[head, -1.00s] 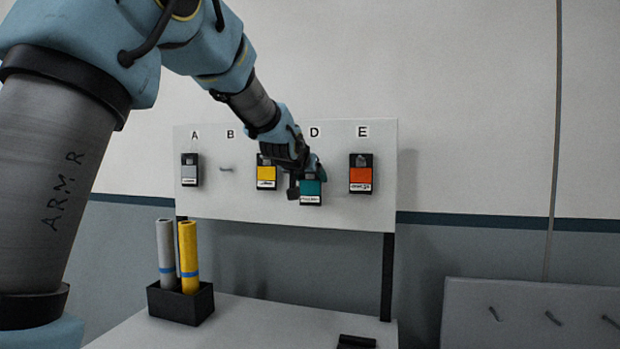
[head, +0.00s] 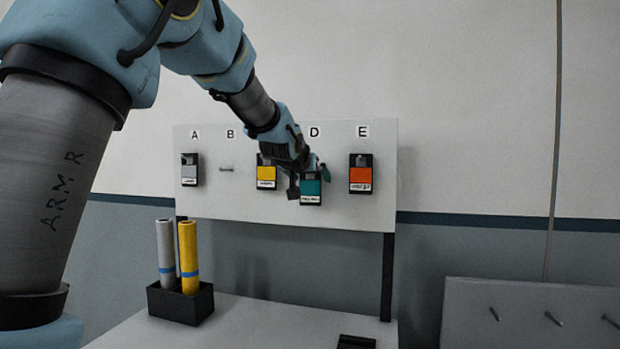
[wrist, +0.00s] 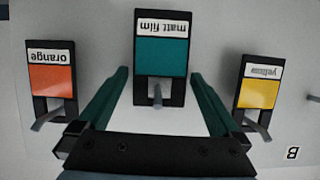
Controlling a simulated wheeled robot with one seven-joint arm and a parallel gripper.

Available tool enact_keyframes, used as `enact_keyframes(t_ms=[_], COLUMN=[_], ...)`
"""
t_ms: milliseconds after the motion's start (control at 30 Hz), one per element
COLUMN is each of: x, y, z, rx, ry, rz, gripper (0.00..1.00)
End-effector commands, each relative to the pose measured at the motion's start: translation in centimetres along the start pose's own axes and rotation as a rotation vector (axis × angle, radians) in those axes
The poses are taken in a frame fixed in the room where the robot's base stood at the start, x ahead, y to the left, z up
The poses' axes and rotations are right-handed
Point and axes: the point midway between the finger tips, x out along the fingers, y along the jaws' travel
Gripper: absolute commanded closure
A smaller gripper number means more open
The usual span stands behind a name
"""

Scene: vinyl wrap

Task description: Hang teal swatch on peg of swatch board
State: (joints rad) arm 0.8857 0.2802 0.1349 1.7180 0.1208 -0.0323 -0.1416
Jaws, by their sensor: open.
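The teal swatch (head: 312,188), a black-framed card with a white label, hangs below the letter D on the white swatch board (head: 335,215). In the wrist view the teal swatch (wrist: 161,57) appears upside down, its label reading "matt film", with a peg (wrist: 157,95) through the opening in its frame. My gripper (head: 309,180) is in front of the board at D. In the wrist view its two green fingers (wrist: 158,92) are spread to either side of the swatch's peg end, with gaps between them and the frame.
Yellow (head: 266,174) and orange (head: 361,175) swatches hang on either side, close to my fingers in the wrist view. A grey swatch (head: 190,170) hangs at A. The peg (head: 226,168) under B is bare. Two rolls stand in a black box (head: 181,304) on the table below.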

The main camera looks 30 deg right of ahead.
Motion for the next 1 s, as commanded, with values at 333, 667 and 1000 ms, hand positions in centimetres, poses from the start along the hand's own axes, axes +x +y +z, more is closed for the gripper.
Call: enact_keyframes(t_ms=[333, 667, 1000], x=[-4.5, -9.6, -10.8], y=[0.1, 0.1, 0.0], z=[0.2, 0.3, 0.0], rx=[0.001, 0.001, 0.0], ry=[0.006, 0.002, 0.0], rz=[0.002, 0.003, 0.0], gripper=[0.0, 0.0, 0.0])
